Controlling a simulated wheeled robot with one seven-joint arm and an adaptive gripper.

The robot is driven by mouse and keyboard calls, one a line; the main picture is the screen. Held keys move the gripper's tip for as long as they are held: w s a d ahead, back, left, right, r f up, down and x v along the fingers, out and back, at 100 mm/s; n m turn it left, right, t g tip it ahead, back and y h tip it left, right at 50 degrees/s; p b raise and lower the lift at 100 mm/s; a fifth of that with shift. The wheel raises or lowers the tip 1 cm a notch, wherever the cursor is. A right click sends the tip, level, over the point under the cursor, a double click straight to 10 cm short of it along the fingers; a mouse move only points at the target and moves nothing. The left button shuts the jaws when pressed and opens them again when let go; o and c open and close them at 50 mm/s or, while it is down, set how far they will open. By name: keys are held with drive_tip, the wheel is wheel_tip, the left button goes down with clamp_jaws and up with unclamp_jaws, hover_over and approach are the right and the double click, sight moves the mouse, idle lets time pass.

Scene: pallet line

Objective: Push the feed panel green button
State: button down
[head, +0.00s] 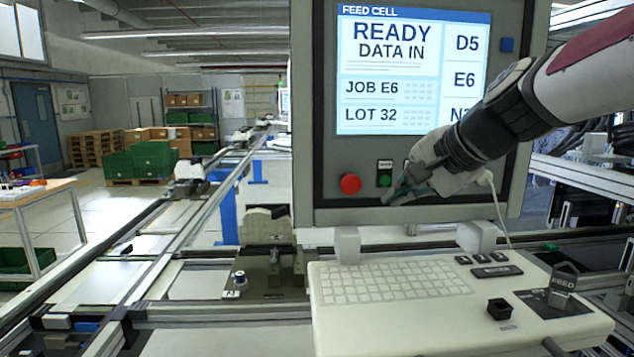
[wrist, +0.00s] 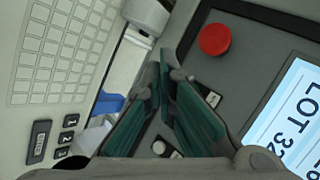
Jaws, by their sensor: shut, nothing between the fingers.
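The feed panel (head: 430,207) is a grey upright cabinet with a lit screen (head: 413,75). Its green button (head: 384,180) sits below the screen under a small label, just right of a red button (head: 350,184). My gripper (head: 388,198) is shut and empty, its tips just below and right of the green button; I cannot tell if they touch the panel. In the wrist view the shut fingers (wrist: 167,72) point toward the panel beside the red button (wrist: 214,39). I cannot make out the green button there; the fingers seem to hide it.
A blue button (head: 507,45) is at the panel's upper right. Conveyor rails (head: 190,215) run back on the left, and a wooden table (head: 35,192) stands farther left.

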drive_tip(key=shift+w+b, duration=0.35)
drive_tip(key=shift+w, duration=2.55)
drive_tip(key=shift+w, duration=0.1)
drive_tip(key=shift+w, duration=0.35)
drive_tip(key=shift+w, duration=0.45)
drive_tip(key=shift+s, duration=0.9)
drive_tip(key=s+p, duration=0.1)
drive_tip(key=s, duration=0.4)
